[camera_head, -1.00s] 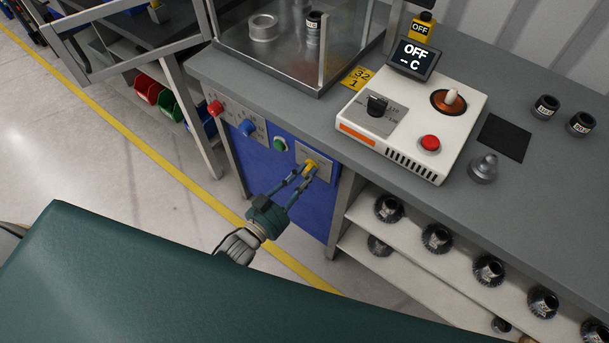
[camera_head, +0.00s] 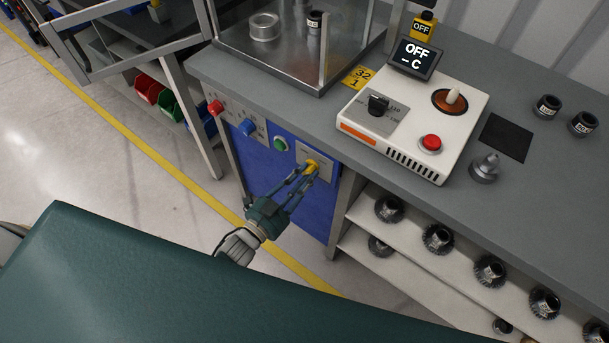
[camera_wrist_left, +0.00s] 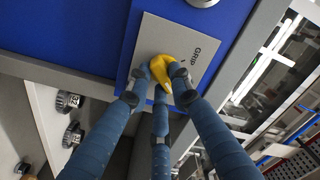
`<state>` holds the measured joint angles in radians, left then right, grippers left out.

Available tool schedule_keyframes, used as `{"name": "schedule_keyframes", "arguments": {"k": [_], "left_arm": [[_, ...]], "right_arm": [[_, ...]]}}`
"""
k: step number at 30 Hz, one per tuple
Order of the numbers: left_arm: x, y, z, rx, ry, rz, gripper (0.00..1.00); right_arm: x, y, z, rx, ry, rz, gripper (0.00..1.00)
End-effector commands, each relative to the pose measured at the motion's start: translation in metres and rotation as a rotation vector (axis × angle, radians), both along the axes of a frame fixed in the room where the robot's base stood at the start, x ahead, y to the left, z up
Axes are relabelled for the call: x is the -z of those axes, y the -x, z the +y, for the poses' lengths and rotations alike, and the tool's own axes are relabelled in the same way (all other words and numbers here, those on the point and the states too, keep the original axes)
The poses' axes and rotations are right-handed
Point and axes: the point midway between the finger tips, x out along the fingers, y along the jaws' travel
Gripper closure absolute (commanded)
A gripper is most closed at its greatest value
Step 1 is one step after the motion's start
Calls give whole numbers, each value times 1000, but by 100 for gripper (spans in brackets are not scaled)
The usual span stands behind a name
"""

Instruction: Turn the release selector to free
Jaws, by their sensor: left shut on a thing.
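The yellow release selector (camera_head: 311,166) is a knob on a grey plate (camera_head: 325,155) on the blue front panel of the bench. My left gripper (camera_head: 307,171) comes up from below and is shut on it. In the left wrist view the yellow selector (camera_wrist_left: 172,72) sits between the blue fingers of my left gripper (camera_wrist_left: 165,85), which hide part of it. The word "GRIP" shows on the plate beside it; other lettering is hidden. My right gripper is not in view.
A white control box (camera_head: 460,125) stands on the bench top, with a display (camera_head: 415,58) reading "OFF". Gears lie on shelves (camera_head: 375,210) to the right.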

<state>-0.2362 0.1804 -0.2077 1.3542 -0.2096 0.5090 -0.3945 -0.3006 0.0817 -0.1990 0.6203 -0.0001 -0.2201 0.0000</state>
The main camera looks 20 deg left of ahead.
Motion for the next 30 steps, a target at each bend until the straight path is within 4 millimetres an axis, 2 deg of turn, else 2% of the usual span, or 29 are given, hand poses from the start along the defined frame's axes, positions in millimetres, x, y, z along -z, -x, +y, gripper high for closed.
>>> {"name": "schedule_keyframes", "arguments": {"k": [6,7,9,10,21,26,30], "left_arm": [[1,1,0,1,-1,2,100],[1,1,0,1,-1,2,78],[1,1,0,1,-1,2,64],[1,1,0,0,0,1,60],[1,5,2,0,0,2,60],[2,29,11,0,-1,5,60],[2,58,21,0,0,6,60]], "right_arm": [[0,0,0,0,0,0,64],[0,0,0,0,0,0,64],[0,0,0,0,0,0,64],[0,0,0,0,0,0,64],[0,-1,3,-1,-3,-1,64],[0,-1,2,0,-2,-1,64],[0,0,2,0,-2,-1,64]]}}
